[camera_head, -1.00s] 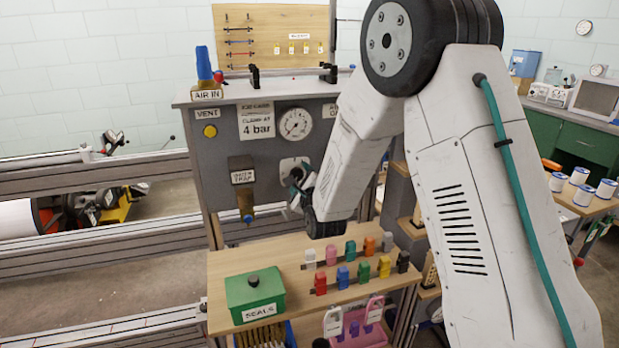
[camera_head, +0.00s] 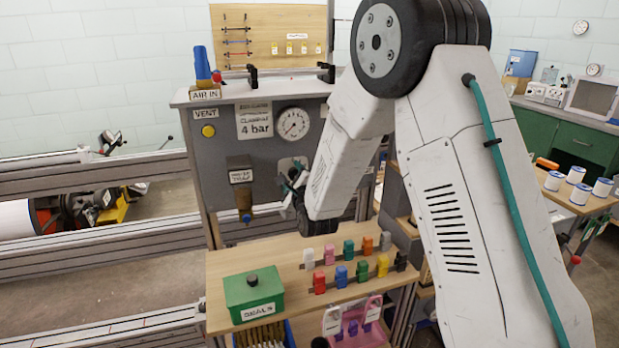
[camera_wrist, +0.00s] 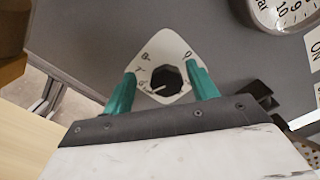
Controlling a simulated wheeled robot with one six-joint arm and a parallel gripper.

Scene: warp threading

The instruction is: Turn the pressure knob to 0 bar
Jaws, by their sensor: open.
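The pressure knob (camera_wrist: 167,80) is dark and many-sided, on a pale rounded plate (camera_wrist: 155,46) with small markings. A white line on the knob points to the lower left in the wrist view. My gripper (camera_wrist: 160,72) is open, with one teal finger on each side of the knob; I cannot tell whether they touch it. In the head view my gripper (camera_head: 291,178) is at the panel, in front of the plate (camera_head: 284,163), and hides the knob. The round pressure gauge (camera_head: 292,124) is above it; its reading is too small to tell.
The grey panel (camera_head: 225,150) carries a "4 bar" sign (camera_head: 254,122), a yellow vent button (camera_head: 208,131) and a water trap (camera_head: 241,176). Below, a wooden shelf (camera_head: 225,268) holds a green seals box (camera_head: 254,293) and several coloured pegs.

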